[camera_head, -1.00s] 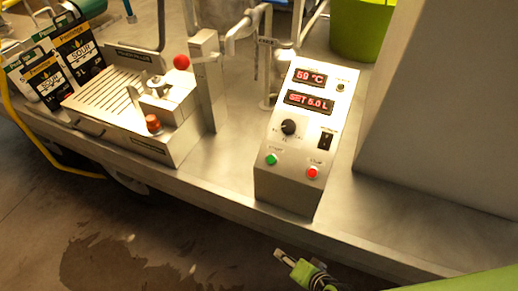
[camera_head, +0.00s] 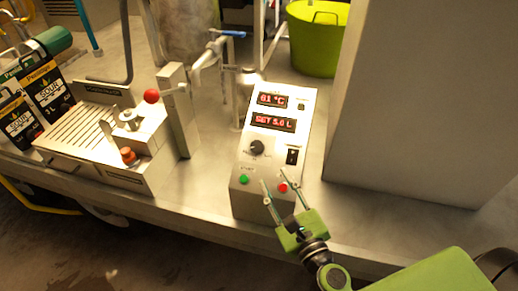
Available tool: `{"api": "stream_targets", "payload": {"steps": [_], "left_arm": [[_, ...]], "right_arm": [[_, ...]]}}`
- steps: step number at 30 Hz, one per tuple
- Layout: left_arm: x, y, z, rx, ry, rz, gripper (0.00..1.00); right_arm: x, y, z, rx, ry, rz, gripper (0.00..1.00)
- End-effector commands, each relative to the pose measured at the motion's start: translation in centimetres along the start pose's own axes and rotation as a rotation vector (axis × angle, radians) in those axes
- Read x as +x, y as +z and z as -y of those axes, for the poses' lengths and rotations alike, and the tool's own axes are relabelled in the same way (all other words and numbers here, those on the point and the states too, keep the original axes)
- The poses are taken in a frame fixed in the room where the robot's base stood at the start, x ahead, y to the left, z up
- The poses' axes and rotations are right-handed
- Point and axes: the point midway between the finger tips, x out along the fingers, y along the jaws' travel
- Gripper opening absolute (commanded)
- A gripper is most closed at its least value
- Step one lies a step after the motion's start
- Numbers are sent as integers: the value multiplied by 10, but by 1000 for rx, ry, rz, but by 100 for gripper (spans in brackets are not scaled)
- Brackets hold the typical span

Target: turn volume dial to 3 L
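The control box (camera_head: 262,204) stands on the metal trailer deck, with a sloped panel. Its black volume dial (camera_head: 257,147) sits on the left of the panel, below the red displays. The lower display (camera_head: 273,122) reads "SET 5.0 L" and the upper display (camera_head: 272,100) reads "61 °C". My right gripper (camera_head: 274,192) is green with thin metal fingers spread apart. It is empty, in front of the panel's lower edge, below the dial and near the buttons. Whether it touches the box cannot be told. My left gripper is not in view.
A green button (camera_head: 244,179) and a red button (camera_head: 282,187) are below the dial; a black switch (camera_head: 292,156) is to its right. A filling station (camera_head: 120,150) with a red knob stands left. A tall grey block (camera_head: 410,110) stands right, with a lime tub (camera_head: 318,40) behind.

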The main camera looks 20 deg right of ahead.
Motion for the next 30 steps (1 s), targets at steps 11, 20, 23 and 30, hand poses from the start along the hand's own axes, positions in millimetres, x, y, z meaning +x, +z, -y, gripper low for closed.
{"api": "stream_targets", "payload": {"steps": [11, 20, 23, 30], "left_arm": [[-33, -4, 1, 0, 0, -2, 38], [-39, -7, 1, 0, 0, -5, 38], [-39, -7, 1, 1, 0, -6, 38], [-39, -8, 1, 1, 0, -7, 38]], "right_arm": [[77, 4, 1, -4, 0, 3, 34], [114, 1, 0, -4, 2, 1, 34], [118, 1, -1, -4, 2, 1, 34], [118, 0, -1, -5, 2, 1, 34]]}}
